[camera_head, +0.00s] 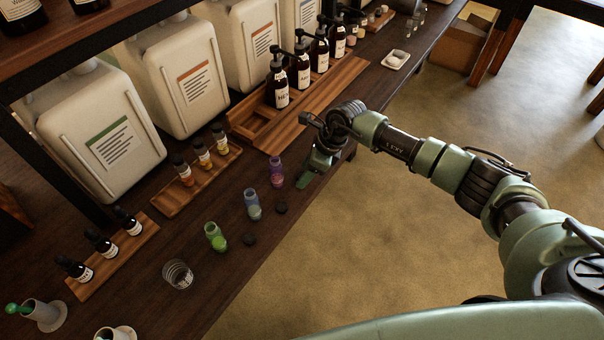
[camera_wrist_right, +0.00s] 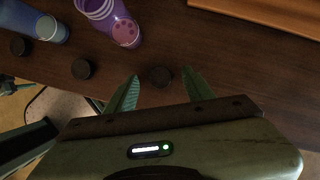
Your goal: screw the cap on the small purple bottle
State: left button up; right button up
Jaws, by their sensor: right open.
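The small purple bottle (camera_head: 276,172) stands uncapped on the dark table near its front edge, to the left of my right gripper. It also shows at the top of the right wrist view (camera_wrist_right: 112,20). My right gripper (camera_head: 317,160) is open and low over the table. In the wrist view a dark round cap (camera_wrist_right: 161,77) lies between its spread fingertips (camera_wrist_right: 160,84), with gaps on both sides. That cap is hidden behind the gripper in the head view. Two other dark caps (camera_head: 281,208) (camera_head: 249,240) lie on the table. My left gripper is out of view.
A blue bottle (camera_head: 253,206) and a green bottle (camera_head: 215,238) stand uncapped in line with the purple one. A clear glass (camera_head: 178,274) stands nearer. Wooden trays with dropper bottles (camera_head: 187,178) and pump bottles (camera_head: 278,86) lie behind. The table's front edge is close to the caps.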

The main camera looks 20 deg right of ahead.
jog(key=shift+f, duration=0.15)
grip_shut()
dwell(0.4)
notch_tip(320, 180, up, 20)
jog(key=b, duration=0.2)
jog(key=shift+b, duration=0.4)
